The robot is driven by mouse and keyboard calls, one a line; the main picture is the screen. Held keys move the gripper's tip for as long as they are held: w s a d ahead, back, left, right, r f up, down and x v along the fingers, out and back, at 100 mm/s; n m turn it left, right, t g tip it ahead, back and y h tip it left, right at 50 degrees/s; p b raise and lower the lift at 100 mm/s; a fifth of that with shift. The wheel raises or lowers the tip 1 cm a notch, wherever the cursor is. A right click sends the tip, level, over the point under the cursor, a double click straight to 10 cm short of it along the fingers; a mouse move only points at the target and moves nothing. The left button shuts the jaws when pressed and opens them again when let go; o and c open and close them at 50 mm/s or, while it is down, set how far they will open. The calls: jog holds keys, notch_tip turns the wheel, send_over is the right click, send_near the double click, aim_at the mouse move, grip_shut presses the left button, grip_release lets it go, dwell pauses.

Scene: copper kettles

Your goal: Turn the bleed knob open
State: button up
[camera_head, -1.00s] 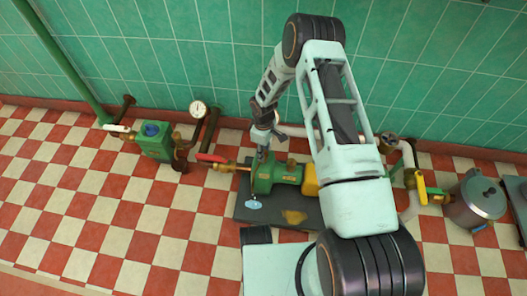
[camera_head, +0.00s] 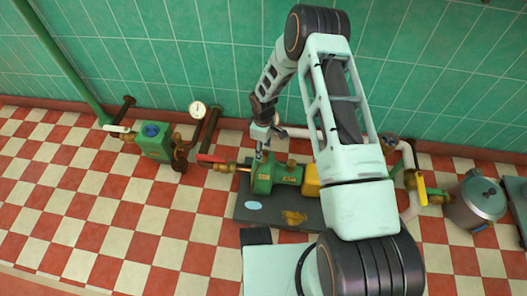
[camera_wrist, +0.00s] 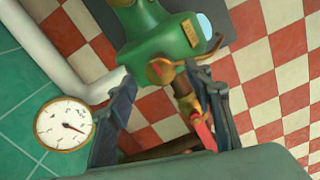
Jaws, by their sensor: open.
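The green pump body (camera_head: 287,173) lies on a dark mat on the floor. It also shows in the wrist view (camera_wrist: 155,38). A small brass piece (camera_wrist: 160,71) on its end, which looks like the bleed knob, shows between my fingertips in the wrist view. My gripper (camera_head: 261,152) points down over the pump's left end. Its two fingers stand apart in the wrist view (camera_wrist: 160,76), one on each side of the brass piece. I cannot tell whether either finger touches it. In the head view the knob is too small and covered to make out.
A red-handled valve (camera_head: 211,158) sits on the pipe left of the pump. A pressure gauge (camera_head: 197,109) is near the wall. A yellow-handled valve (camera_head: 422,190) and a metal kettle (camera_head: 476,202) stand at the right. Checkered floor in front is clear.

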notch_tip(320, 180, up, 10)
dwell(0.4)
jog(key=shift+f, duration=0.1)
